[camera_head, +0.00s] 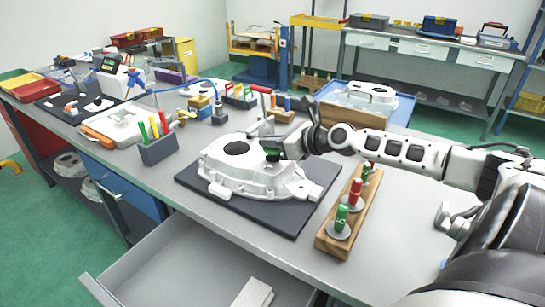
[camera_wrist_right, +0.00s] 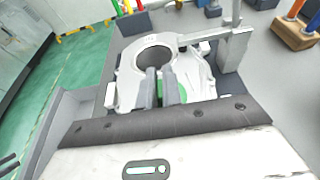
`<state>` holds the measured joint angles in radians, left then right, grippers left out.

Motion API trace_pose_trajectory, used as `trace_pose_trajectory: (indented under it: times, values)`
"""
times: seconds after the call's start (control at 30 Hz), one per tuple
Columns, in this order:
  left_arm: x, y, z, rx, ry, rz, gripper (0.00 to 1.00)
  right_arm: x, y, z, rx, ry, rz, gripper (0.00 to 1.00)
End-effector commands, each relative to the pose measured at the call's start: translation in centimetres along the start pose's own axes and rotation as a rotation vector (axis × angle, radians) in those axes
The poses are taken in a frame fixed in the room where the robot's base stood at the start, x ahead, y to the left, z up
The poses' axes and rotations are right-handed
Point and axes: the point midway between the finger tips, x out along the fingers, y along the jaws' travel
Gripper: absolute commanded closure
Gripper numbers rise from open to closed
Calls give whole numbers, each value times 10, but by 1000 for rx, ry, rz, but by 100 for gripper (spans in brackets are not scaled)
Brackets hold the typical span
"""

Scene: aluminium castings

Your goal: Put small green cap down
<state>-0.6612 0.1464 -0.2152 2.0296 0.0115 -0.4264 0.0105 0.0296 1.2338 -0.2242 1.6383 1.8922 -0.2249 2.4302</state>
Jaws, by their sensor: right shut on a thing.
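My right gripper (camera_head: 273,151) reaches in from the right over the aluminium casting (camera_head: 225,176). It is shut on the small green cap (camera_head: 272,156), which shows just under the fingertips. In the right wrist view the two grey fingers (camera_wrist_right: 160,88) stand close together in front of the casting (camera_wrist_right: 197,80), with green (camera_wrist_right: 181,93) showing beside them. The fingers hide most of the cap, and I cannot tell whether it touches the casting. The casting lies on a dark mat (camera_head: 285,223) and has a large round bore. My left gripper is not in view.
A wooden holder (camera_head: 326,242) with green and red handled plugs stands right of the mat. A grey clamp or stand (camera_wrist_right: 232,45) rises beside the casting. A grey bin with coloured handles (camera_head: 158,150) stands left. An open drawer (camera_head: 190,270) juts out in front.

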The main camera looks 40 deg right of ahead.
Motion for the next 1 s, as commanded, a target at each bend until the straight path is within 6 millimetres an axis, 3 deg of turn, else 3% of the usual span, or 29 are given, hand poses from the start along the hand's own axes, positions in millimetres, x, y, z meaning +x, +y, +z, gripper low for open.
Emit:
trace_pose_trajectory:
  times: [0.03,0.13,0.8,0.83,0.9,1.0]
  values:
    - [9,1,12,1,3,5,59,4,0,-16,-3,2,-1,100]
    - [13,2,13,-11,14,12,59,5,-1,-21,0,0,-4,100]
    - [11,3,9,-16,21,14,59,6,-1,-26,4,-1,-5,100]
    - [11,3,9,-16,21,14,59,6,-2,-26,2,-1,-5,85]
    - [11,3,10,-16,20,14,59,6,-2,-26,2,0,-5,71]
    - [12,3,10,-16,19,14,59,6,-2,-26,2,0,-5,71]
